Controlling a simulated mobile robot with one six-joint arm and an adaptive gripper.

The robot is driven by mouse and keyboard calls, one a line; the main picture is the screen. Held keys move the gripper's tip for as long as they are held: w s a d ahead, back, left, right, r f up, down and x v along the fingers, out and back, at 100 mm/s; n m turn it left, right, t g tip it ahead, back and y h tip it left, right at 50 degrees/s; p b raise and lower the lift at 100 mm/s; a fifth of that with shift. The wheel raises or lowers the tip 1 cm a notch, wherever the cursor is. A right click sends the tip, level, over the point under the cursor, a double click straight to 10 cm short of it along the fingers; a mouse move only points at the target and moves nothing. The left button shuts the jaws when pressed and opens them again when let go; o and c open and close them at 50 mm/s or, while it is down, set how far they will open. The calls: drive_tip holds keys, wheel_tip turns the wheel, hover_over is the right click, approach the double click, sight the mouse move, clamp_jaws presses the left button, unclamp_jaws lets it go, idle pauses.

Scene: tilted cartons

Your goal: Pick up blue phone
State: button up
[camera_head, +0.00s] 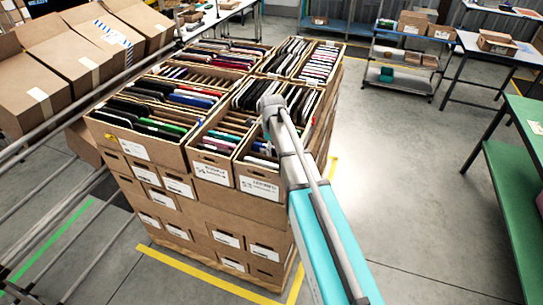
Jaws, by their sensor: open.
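Cardboard cartons filled with upright, tightly packed phones stand on top of a stack of boxes. In the left carton (131,143), blue phones (195,100) show among black, white, red and green ones. My gripper cannot be made out; the arm's end hides that spot. No held phone is visible.
Closed brown boxes (60,62) lie on a conveyor at the left, with metal rails (75,108) close to the stack. A green table (520,185) stands at the right. A shelf cart (405,62) is behind. The grey floor right of the stack is clear.

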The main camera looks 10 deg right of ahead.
idle(0.4)
clamp_jaws()
drive_tip(key=shift+r, duration=0.2)
idle(0.3)
wheel_tip(320, 180, up, 10)
drive_tip(key=p, duration=1)
drive_tip(key=shift+f, duration=0.2)
idle(0.5)
drive_tip(key=shift+s+a+f, duration=0.1)
drive_tip(key=shift+s+a, duration=0.45)
drive_tip(key=shift+s, duration=0.35)
drive_tip(key=shift+s+a+f, duration=0.1)
drive_tip(key=shift+s+a, duration=0.45)
drive_tip(key=shift+s, duration=0.35)
